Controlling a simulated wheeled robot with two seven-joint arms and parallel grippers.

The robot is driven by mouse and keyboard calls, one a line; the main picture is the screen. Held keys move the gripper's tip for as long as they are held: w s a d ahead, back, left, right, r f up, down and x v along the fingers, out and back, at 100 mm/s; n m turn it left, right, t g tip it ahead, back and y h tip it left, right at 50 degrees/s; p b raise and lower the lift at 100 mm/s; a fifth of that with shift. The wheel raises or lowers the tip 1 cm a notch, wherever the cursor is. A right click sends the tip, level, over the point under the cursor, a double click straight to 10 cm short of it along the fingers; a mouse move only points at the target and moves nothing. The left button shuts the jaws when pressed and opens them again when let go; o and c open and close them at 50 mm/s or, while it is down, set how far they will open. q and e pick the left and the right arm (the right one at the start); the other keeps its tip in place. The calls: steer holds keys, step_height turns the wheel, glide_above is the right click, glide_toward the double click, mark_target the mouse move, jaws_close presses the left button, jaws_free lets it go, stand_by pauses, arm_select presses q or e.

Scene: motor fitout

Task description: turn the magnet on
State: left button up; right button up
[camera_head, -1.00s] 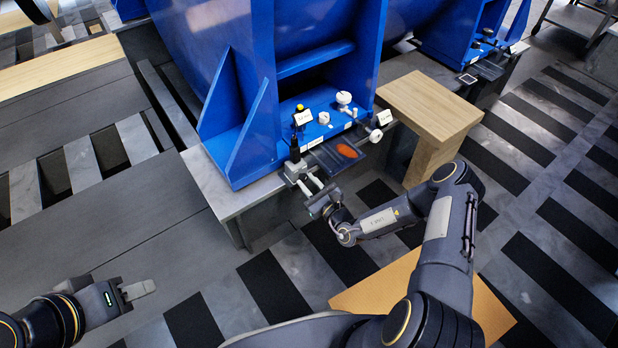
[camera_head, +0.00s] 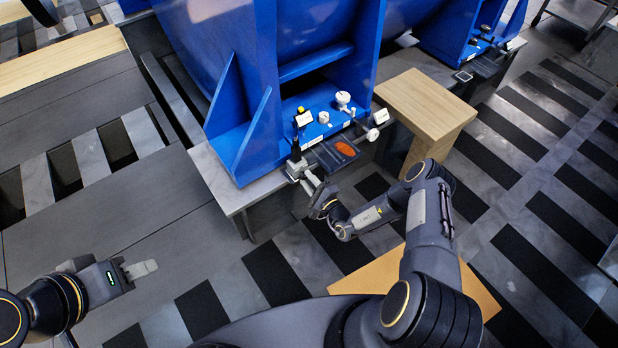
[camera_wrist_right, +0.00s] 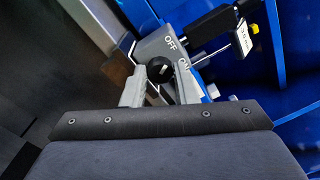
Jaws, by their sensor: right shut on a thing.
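The grey magnetic base (camera_head: 295,171) sits on the bench's front corner beside the blue housing. In the right wrist view the base (camera_wrist_right: 154,48) carries OFF and ON marks, with a round black knob (camera_wrist_right: 158,69) on its face. My right gripper (camera_wrist_right: 159,84) is shut on the knob, one finger on each side of it. In the head view my right gripper (camera_head: 313,187) reaches the base from the front, and the knob is hidden there. My left gripper (camera_head: 144,268) hangs at the lower left, away from the base; its jaw gap does not show clearly.
The blue housing (camera_head: 240,75) rises right behind the base. A dark tray with an orange part (camera_head: 341,148) lies to its right, near white-faced gauges (camera_head: 343,98). A wooden block (camera_head: 425,101) stands further right.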

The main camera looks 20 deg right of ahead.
steer(key=shift+n+p, duration=0.55)
steer(key=shift+n, duration=0.65)
steer(key=o, duration=1)
steer(key=p+v, duration=0.1)
steer(key=v, duration=0.6)
steer(key=shift+s+d+p, duration=0.15)
steer(key=shift+s+p, duration=0.2)
